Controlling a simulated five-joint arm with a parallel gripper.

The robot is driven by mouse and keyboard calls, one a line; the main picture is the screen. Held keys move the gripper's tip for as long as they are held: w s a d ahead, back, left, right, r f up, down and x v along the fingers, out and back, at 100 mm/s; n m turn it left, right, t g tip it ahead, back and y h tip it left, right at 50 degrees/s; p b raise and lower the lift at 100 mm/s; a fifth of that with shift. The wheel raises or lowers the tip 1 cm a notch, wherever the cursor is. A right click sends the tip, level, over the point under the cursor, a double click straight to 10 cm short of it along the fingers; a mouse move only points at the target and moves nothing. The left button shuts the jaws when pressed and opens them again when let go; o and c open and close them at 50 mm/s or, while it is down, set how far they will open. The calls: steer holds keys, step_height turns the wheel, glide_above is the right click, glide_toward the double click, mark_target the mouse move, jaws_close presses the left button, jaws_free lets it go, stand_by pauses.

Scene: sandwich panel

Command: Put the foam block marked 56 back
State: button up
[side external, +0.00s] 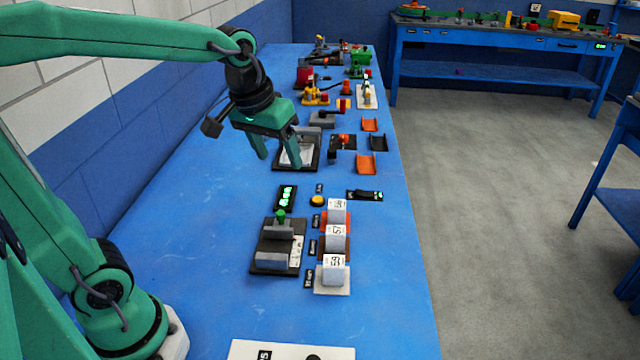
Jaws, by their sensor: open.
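Three pale grey foam blocks with white printed labels stand in a column on the blue table. The far block (337,212) is on a red-orange pad, the middle block (336,238) on a brown pad, and the near block (334,272) on a white pad (319,290). The numbers are too small to read surely, so I cannot tell which is 56. My gripper (279,161) is open and empty, its fingers pointing down. It is beyond and to the left of the blocks, in front of a black-framed tray (311,164), and appears raised above the table.
A dark fixture with grey blocks and a green knob (281,215) stands left of the foam blocks. A green display (286,194), a yellow button (317,201) and a black switch (366,195) lie beyond. Orange holders (366,164) and other fixtures fill the far table.

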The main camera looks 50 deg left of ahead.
steer(key=s+d+f+m+t, duration=0.1)
steer(key=s+m+t, duration=0.1)
steer(key=s, duration=0.9)
steer(key=shift+f+m, duration=0.4)
steer(key=shift+m, duration=0.3)
steer(key=shift+s, duration=0.1)
